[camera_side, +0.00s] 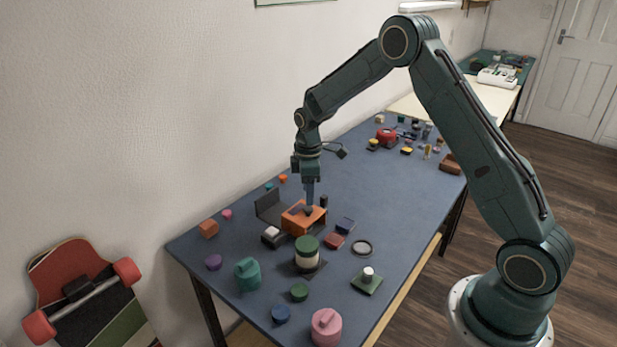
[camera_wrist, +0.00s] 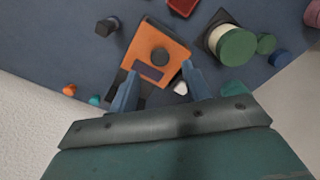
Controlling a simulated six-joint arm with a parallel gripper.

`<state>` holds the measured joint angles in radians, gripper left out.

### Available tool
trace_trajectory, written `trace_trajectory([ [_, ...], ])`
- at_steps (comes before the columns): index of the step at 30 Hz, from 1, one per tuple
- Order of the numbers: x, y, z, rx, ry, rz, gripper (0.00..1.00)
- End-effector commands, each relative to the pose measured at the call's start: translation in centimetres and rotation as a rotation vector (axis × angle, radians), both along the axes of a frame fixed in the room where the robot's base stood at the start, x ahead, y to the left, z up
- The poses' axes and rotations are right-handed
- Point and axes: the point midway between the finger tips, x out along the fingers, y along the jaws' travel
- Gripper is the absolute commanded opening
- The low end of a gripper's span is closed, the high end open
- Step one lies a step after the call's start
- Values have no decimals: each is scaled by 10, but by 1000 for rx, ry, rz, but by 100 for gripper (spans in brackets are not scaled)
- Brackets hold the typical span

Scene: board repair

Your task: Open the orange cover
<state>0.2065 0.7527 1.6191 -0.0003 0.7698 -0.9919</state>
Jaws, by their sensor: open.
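The orange cover (camera_side: 300,220) is the top of a box-like unit on the blue table, near its left part. A dark upright panel (camera_side: 268,208) stands behind it. In the wrist view the orange cover (camera_wrist: 156,55) shows a dark round knob (camera_wrist: 160,54) and a dark rectangular patch; it looks closed. My gripper (camera_side: 309,205) points straight down over the cover. In the wrist view my gripper (camera_wrist: 160,88) is open, its two fingers apart on either side of the cover's near edge. I cannot tell whether the fingertips touch the cover.
A green and cream cylinder (camera_side: 307,254) stands close in front of the cover. A small dark block with a white top (camera_side: 273,236) and a red block (camera_side: 334,242) lie beside it. Several small pieces crowd the front; the table's middle right is clearer.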

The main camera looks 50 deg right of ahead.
Motion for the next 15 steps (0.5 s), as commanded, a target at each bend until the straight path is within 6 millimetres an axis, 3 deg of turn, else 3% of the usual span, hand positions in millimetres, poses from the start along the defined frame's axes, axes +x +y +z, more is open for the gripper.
trace_trajectory([
  [6, 0, 0, -30, 1, 2, 0, 48],
  [15, 0, 0, -47, 1, 1, 0, 48],
])
